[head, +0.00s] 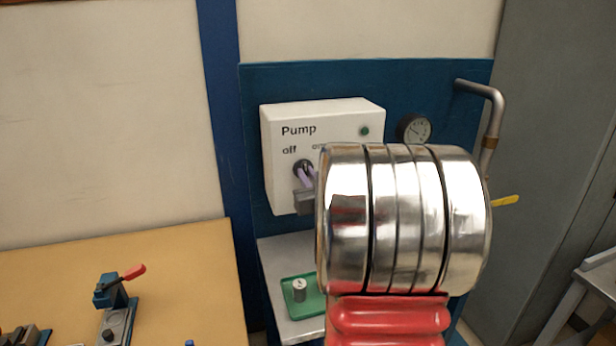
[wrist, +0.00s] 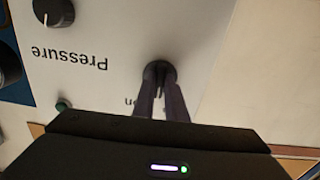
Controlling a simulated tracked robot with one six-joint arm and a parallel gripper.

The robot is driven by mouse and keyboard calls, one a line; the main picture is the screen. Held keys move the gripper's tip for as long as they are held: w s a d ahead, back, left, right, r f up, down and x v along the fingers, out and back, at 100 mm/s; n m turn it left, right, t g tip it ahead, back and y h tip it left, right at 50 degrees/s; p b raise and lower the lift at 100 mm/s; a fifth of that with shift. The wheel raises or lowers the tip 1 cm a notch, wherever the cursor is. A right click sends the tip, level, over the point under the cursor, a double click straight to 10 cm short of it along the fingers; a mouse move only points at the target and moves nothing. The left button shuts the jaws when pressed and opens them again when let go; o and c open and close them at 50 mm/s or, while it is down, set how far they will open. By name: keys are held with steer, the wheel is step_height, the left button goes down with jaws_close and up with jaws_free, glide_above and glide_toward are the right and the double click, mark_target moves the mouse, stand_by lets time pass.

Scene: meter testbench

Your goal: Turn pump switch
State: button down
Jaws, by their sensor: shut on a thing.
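The white pump box (head: 283,150) is on the blue panel in the head view, lettered "Pump", "off" and a partly covered "on". Its dark round switch (head: 301,165) sits below the lettering. My gripper (head: 305,178) reaches it from the right, with its fingers at the switch; my arm hides part of the box. In the wrist view my gripper (wrist: 160,82) has both fingers closed around the dark switch (wrist: 158,69) on the white face. The switch's exact angle is hard to tell.
A green light (head: 364,131) and a gauge (head: 414,129) are at the right. A pipe (head: 492,100) and a yellow handle (head: 505,201) stand beyond. Below, a green tray (head: 292,312) holds a metal weight (head: 299,290). A wooden bench (head: 190,265) with a red-handled clamp (head: 118,287) is at left.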

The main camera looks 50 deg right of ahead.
steer(key=n, duration=0.5)
steer(key=shift+s+d+f+n, duration=0.1)
steer(key=shift+s+f+n, duration=0.05)
steer(key=shift+f+n, duration=0.15)
stand_by(0.4)
steer(key=c, duration=2.2)
jaws_free()
steer(key=o, duration=0.4)
steer(key=shift+r, duration=0.2)
steer(key=v, duration=1.3)
steer(key=shift+s+a, duration=0.25)
steer(key=shift+s, duration=0.05)
